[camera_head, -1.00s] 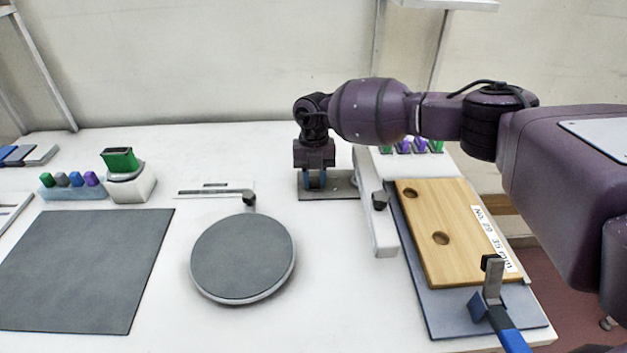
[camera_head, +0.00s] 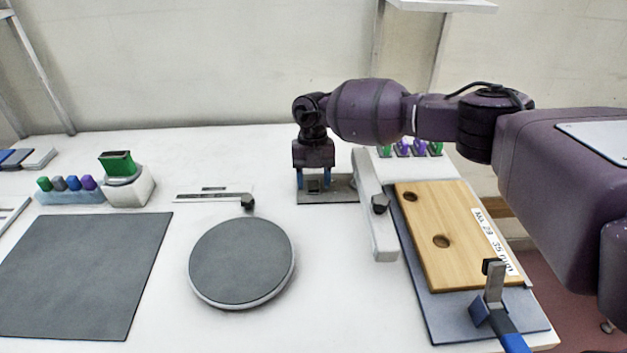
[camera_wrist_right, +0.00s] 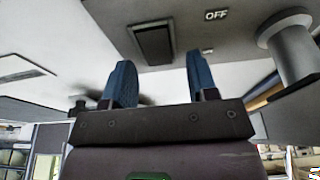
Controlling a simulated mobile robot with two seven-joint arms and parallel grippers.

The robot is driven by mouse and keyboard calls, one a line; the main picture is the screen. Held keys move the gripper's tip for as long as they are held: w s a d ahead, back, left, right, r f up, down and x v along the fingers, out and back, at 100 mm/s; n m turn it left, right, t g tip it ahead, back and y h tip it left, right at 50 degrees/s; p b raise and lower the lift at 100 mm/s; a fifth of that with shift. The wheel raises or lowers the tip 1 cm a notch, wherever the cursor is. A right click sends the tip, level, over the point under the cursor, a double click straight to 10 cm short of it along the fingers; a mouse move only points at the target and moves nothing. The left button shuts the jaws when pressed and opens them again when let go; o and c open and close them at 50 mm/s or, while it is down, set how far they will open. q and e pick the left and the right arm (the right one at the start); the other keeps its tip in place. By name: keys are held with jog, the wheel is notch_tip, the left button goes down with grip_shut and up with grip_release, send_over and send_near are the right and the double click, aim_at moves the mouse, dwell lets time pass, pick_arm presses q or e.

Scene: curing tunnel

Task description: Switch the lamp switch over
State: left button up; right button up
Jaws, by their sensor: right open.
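The lamp switch shows as a dark rectangular rocker (camera_wrist_right: 153,42) set in a grey plate (camera_wrist_right: 185,72), with an OFF label (camera_wrist_right: 216,15) beside it in the right wrist view. In the head view the grey metal plate (camera_head: 343,190) lies at the back middle of the table. My right gripper (camera_head: 313,186) points down over the left part of this plate, its blue fingers apart. In the right wrist view the open gripper (camera_wrist_right: 160,58) has nothing between its fingers, and the rocker lies just beyond the fingertips. I cannot tell whether they touch the plate. My left gripper is out of view.
A white bar (camera_head: 378,230) with a dark knob stands right of the plate. Beyond it are a wooden board (camera_head: 455,245) and a blue-handled clamp (camera_head: 494,310). A round grey disc (camera_head: 242,260) and a dark mat (camera_head: 80,275) lie to the left.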

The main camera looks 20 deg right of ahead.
aim_at(313, 180)
jog(key=v, duration=1)
jog(key=shift+r, duration=0.15)
jog(key=shift+w+p, duration=0.1)
jog(key=shift+p, duration=0.2)
